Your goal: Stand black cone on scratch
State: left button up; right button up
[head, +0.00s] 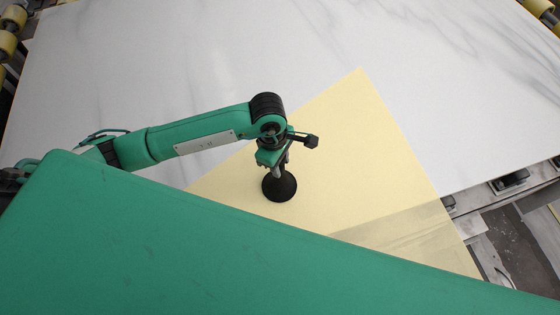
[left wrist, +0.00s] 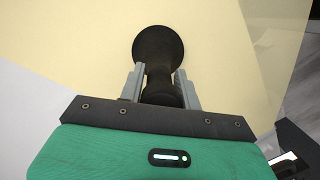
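The black cone (head: 280,187) is over the pale yellow sheet on the slab, its wide round end down and away from my gripper. In the left wrist view the cone (left wrist: 158,45) shows its wide end beyond the fingertips and its narrow part between the fingers. My left gripper (head: 279,168) is above the cone in the head view. In the left wrist view its two grey fingers (left wrist: 160,78) close against both sides of the narrow part. I cannot tell whether the cone's base touches the sheet. I cannot pick out a scratch. My right gripper is not in view.
The white, grey-veined stone slab (head: 200,50) fills most of the view. The yellow sheet (head: 360,130) lies on its near part. Yellow rollers (head: 10,20) stand at the far corners. Dark supports (head: 510,181) show beyond the right edge. The slab's far part is clear.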

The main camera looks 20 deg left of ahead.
pick_arm(q)
jog(key=shift+o, duration=1.1)
jog(key=shift+r, duration=0.2)
jog(key=r+b, duration=0.1)
jog(key=r, duration=0.2)
jog(key=a+r+b, duration=0.1)
jog(key=r, duration=0.3)
jog(key=r+b, duration=0.1)
jog(key=r, duration=0.3)
jog(key=shift+w+a, duration=0.15)
jog(key=shift+a, duration=0.15)
jog(key=shift+r, duration=0.45)
